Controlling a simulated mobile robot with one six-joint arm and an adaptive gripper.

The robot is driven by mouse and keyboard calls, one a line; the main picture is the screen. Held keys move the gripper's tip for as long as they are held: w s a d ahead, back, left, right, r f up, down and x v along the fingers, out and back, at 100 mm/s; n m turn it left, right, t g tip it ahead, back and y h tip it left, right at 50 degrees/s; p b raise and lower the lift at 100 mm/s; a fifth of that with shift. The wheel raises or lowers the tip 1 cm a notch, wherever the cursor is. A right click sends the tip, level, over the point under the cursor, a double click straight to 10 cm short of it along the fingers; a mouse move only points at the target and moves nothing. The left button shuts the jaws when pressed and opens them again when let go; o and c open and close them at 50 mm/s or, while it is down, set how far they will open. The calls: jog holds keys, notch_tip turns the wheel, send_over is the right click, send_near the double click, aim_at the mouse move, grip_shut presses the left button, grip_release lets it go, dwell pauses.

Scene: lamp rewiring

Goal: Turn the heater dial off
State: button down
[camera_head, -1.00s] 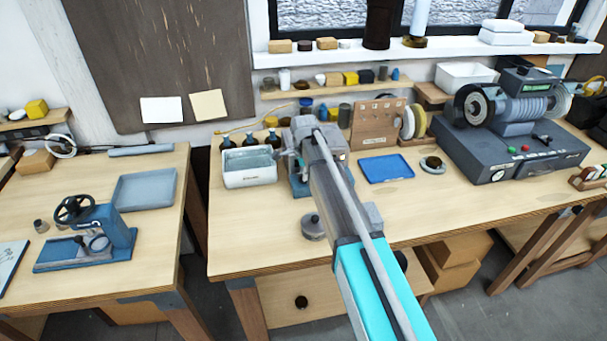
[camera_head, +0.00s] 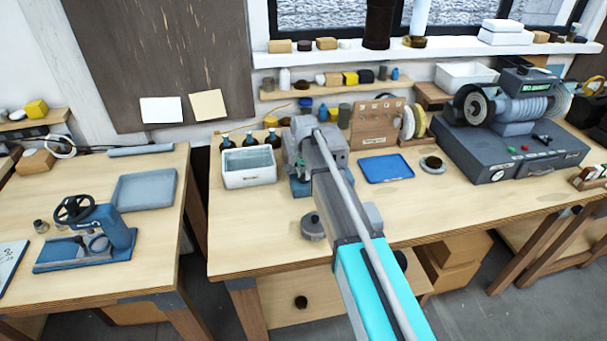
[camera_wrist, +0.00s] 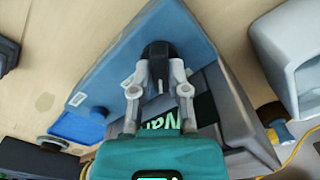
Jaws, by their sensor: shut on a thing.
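A blue unit with a sloping face (camera_wrist: 190,35), which I take to be the heater, fills the middle of the wrist view. A black dial (camera_wrist: 158,50) stands on its face. My gripper (camera_wrist: 160,78) is shut on the dial, with one grey finger on each side of it. A lit green display (camera_wrist: 163,122) shows partly behind the fingers, its text cut off. In the head view a small part of the blue unit (camera_head: 302,187) shows below my wrist; my arm hides the dial and fingertips there. I cannot read the dial's setting.
A white bath (camera_head: 249,181) stands close to the left of the unit, with dark bottles behind it. A blue tray (camera_head: 385,168) and a pegboard stand (camera_head: 377,122) are to the right. A round grey weight (camera_head: 312,228) sits in front.

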jog(key=n, duration=0.3)
jog(key=shift+n, duration=0.4)
jog(key=n, duration=0.4)
dwell(0.3)
jog(key=c, duration=0.6)
grip_release()
jog(key=shift+m, duration=0.3)
